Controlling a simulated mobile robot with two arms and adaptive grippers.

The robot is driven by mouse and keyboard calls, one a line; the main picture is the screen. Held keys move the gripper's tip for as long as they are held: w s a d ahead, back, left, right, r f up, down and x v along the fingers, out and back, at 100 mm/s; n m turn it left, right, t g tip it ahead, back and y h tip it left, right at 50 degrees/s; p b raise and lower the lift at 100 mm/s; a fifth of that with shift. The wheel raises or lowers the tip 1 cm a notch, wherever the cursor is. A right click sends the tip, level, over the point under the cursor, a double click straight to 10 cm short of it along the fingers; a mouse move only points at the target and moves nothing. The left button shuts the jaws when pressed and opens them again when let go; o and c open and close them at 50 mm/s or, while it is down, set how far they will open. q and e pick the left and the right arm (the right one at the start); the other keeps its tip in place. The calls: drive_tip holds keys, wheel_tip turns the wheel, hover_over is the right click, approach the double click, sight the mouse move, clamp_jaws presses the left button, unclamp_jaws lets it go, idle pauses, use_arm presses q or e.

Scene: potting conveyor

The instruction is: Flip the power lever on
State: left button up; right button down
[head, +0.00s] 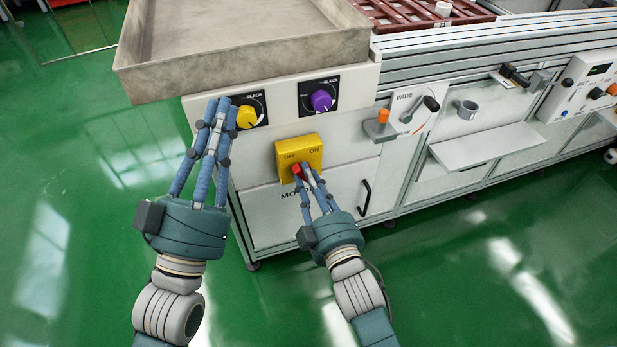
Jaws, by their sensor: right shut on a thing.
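The yellow power switch box (299,150) is on the front of the white cabinet, marked OFF on its left and ON on its right. Its red lever (297,169) shows at the box's lower middle, partly hidden by my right gripper (306,176). The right gripper is shut on the lever. The lever's exact tilt is hard to see. My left gripper (217,108) is in front of the cabinet's left edge, beside the yellow knob (247,117) in the picture. Its fingertips look close together and hold nothing visible; how far they are closed is unclear.
A purple knob (321,100) is up and right of the switch box. A grey tray (130,71) overhangs the cabinet top. A black door handle (364,198) is at lower right. An orange-topped lever (382,117) and a white shelf (485,146) are farther right. Green floor is open in front.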

use_arm(q)
wheel_tip(320, 180, down, 20)
drive_tip(key=a+g+y+p, duration=0.3)
drive_tip(key=g+p, duration=0.1)
drive_tip(key=g, duration=0.6)
drive_tip(key=s+a+f+g+y+p, duration=0.1)
drive_tip(key=s+a+f+g+p, duration=0.1)
drive_tip(key=s+f+g, duration=0.3)
drive_tip(key=s+a+f+n+g+y+p, duration=0.1)
drive_tip(key=s+a+f+g+y+p, duration=0.1)
drive_tip(key=s+f, duration=0.7)
drive_tip(key=shift+s+a+g+p, duration=0.65)
drive_tip(key=shift+s+g+p, duration=0.45)
drive_tip(key=shift+g+p, duration=0.25)
use_arm(e)
drive_tip(key=shift+w+d+f+m, duration=0.1)
drive_tip(key=shift+m, duration=2.25)
drive_tip(key=shift+s+d+f+m, duration=0.1)
drive_tip(key=shift+d+m, duration=0.05)
drive_tip(key=shift+m, duration=2.15)
drive_tip(key=shift+w+d+f+m, duration=0.1)
drive_tip(key=shift+m, duration=2.25)
drive_tip(key=c, duration=1.5)
unclamp_jaws()
